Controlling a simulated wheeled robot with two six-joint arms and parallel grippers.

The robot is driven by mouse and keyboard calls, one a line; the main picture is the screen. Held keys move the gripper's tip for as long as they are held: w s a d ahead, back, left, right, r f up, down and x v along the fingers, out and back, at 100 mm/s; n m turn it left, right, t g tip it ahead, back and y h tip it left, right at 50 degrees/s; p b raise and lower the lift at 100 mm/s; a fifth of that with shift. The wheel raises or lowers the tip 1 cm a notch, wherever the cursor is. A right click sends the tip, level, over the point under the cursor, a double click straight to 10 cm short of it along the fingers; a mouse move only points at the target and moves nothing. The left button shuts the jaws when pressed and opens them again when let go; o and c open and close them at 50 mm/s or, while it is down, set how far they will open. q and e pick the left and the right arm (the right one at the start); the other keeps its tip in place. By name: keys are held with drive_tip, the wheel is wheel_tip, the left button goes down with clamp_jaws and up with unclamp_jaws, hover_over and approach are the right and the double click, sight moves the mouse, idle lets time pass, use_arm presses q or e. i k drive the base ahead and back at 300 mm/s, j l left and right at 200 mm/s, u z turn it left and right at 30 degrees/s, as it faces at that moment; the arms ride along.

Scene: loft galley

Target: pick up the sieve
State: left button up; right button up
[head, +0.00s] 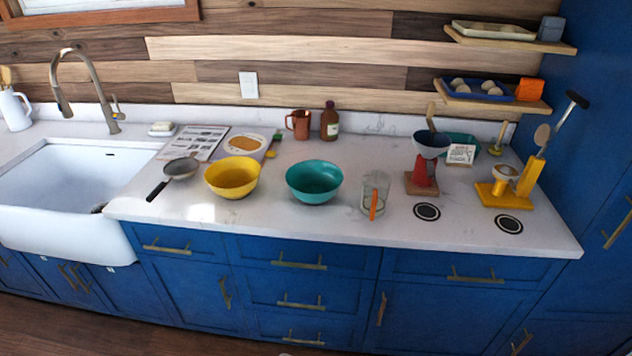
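The sieve (181,168) lies on the white counter just right of the sink. It has a round grey bowl, and its black handle (156,191) points toward the front left, near the counter's front edge. The sieve sits left of a yellow bowl, with a small gap between them. Neither of my grippers shows in the head view.
The yellow bowl (232,177), teal bowl (314,181) and clear jug (374,192) stand right of the sieve. An open book (243,143) lies behind it. The sink (70,180) is at the left. The counter (270,217) is clear along its front.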

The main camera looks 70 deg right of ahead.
sight(183, 169)
drive_tip(key=z, duration=2.05)
